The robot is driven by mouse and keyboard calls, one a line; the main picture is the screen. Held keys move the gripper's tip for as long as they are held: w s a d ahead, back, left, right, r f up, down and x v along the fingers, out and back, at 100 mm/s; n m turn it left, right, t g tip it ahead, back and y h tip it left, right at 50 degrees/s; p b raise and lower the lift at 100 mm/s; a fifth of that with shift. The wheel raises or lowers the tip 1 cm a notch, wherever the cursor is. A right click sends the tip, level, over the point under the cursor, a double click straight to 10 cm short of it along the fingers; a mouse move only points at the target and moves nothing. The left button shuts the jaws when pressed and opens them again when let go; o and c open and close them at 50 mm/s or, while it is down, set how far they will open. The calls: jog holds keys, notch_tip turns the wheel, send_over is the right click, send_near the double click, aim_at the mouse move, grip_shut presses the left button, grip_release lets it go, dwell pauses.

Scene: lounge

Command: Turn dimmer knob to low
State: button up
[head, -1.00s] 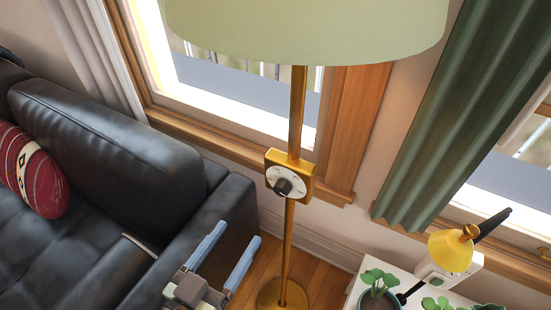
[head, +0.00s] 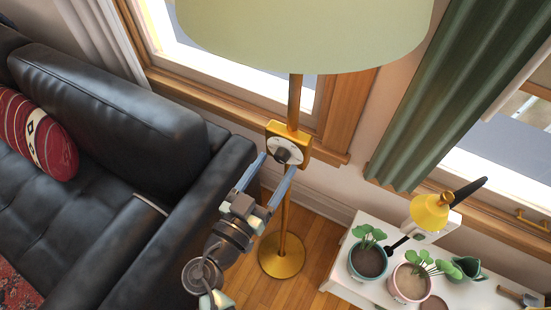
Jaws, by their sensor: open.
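The dimmer knob (head: 283,156) is a small dark round knob on a pale round dial (head: 285,149). The dial sits in a gold box on the pole of a floor lamp (head: 294,100) with a pale green shade. My gripper (head: 278,163) is open, its two blue-grey fingers pointing up toward the dial. In the picture the fingertips lie to the left and lower right of the knob. I cannot tell whether they touch it. The dial's markings are too small to read.
A black leather sofa (head: 120,110) with a red pillow (head: 38,140) stands at left. A white table (head: 346,282) at lower right holds potted plants and a yellow lamp (head: 430,212). A green curtain (head: 450,90) and windows are behind. The lamp's round gold base (head: 282,262) stands on wooden floor.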

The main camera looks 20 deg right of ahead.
jog(key=shift+w+d, duration=0.4)
jog(key=shift+d, duration=0.15)
grip_shut()
